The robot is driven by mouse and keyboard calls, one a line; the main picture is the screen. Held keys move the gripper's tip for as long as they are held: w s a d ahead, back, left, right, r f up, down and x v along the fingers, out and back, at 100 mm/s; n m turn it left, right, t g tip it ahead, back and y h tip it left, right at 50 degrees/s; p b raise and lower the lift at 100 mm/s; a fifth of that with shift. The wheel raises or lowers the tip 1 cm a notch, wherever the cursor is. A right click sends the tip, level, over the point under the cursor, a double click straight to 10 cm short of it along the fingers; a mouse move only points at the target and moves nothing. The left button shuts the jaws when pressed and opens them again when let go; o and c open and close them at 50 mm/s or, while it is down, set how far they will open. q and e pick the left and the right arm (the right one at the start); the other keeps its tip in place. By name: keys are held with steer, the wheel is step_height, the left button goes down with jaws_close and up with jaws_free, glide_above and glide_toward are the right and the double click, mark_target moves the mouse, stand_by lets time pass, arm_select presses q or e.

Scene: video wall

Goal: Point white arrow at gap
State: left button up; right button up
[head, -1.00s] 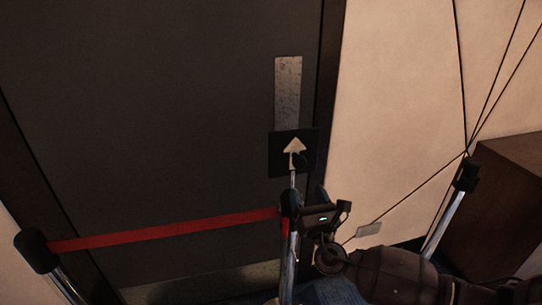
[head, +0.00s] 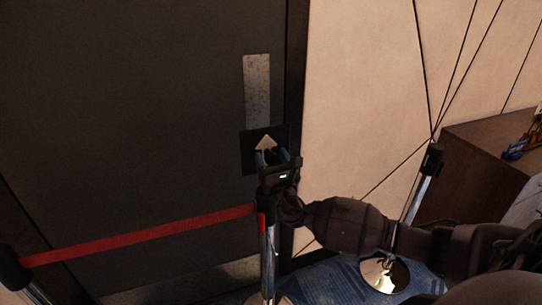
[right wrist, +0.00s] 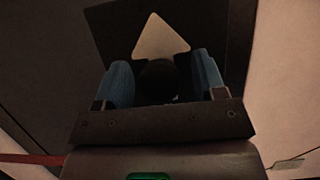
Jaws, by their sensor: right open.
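The white arrow (head: 266,143) points up on a black square sign plate (head: 248,158) above the middle chrome post (head: 268,262). My right gripper (head: 268,160) is open at the lower part of the plate and hides part of it. In the right wrist view the blue fingers (right wrist: 164,80) stand on either side of a dark round knob (right wrist: 158,78) below the arrow (right wrist: 161,38); I cannot tell whether they touch it. A space without a belt lies between the middle post and the right post (head: 422,185). My left gripper is out of view.
A red belt (head: 140,236) runs from the left post (head: 10,268) to the middle post. A dark door (head: 140,110) with a metal plate (head: 257,90) stands behind. A brown cabinet (head: 485,165) is at the right. Blue carpet (head: 340,278) shows below.

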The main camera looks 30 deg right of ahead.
steer(key=shift+w+d+r, duration=0.1)
steer(key=shift+w+r, duration=0.05)
steer(key=shift+w, duration=0.15)
steer(key=shift+c, duration=0.3)
steer(key=c, duration=0.8)
steer(key=shift+c, duration=0.2)
